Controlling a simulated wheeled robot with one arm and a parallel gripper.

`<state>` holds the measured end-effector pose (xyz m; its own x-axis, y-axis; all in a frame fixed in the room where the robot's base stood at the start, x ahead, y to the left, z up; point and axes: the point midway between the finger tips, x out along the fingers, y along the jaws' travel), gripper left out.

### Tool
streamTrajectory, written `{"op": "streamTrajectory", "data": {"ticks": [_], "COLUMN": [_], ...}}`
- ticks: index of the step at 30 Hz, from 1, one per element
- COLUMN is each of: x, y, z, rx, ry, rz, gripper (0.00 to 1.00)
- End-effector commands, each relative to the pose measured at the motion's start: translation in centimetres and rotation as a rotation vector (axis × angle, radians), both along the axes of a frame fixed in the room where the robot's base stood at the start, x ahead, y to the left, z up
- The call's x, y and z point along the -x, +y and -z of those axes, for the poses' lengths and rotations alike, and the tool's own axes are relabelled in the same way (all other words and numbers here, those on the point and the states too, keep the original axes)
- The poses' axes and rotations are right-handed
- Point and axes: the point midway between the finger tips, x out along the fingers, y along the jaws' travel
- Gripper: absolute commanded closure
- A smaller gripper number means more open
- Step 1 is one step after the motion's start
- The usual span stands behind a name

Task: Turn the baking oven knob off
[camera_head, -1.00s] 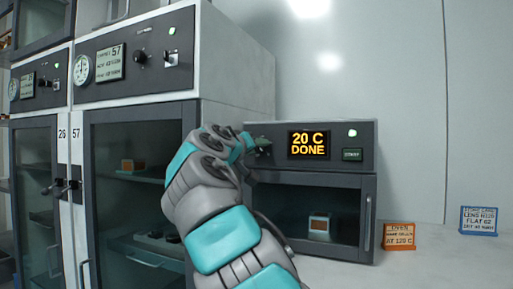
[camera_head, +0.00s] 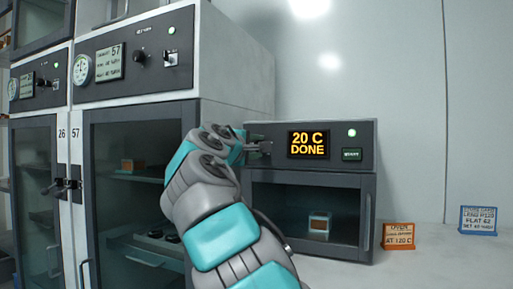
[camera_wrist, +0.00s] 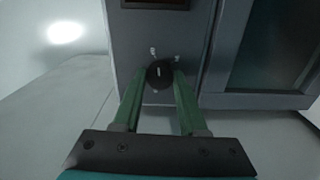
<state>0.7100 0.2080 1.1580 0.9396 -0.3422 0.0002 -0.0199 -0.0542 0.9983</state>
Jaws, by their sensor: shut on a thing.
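The baking oven (camera_head: 310,176) stands on the bench, with a dark front panel and a window door below it. Its display (camera_head: 308,145) reads 20 C DONE in yellow. The black oven knob (camera_wrist: 160,73) has a white mark and sits between my two green fingers in the wrist view. My gripper (camera_wrist: 160,80) is shut on the knob; in the head view my gripper (camera_head: 262,147) reaches the left part of the panel and hides the knob there. A green light (camera_head: 352,132) glows above the START button (camera_head: 352,155).
An orange-framed card (camera_head: 398,236) and a blue-framed card (camera_head: 478,220) stand right of the oven. A small block (camera_head: 319,222) shows behind the oven window. Tall cabinets with knobs and a 57 display (camera_head: 110,62) stand on the left.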

Motion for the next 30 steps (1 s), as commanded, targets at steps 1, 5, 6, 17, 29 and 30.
{"op": "streamTrajectory", "data": {"ticks": [1, 5, 6, 17, 29, 30], "x": [0.05, 0.06, 0.06, 0.06, 0.04, 0.04], "y": [0.22, 0.26, 0.26, 0.22, 0.20, 0.20], "z": [-0.13, -0.13, -0.13, -0.16, -0.12, -0.11], "rx": [0.040, 0.155, 0.191, 0.513, 0.868, 0.904], "ry": [0.011, 0.053, 0.066, 0.182, 0.313, 0.326], "rz": [-0.005, -0.006, -0.006, -0.005, -0.004, -0.004], "gripper": [1.00, 1.00, 1.00, 1.00, 1.00, 1.00]}}
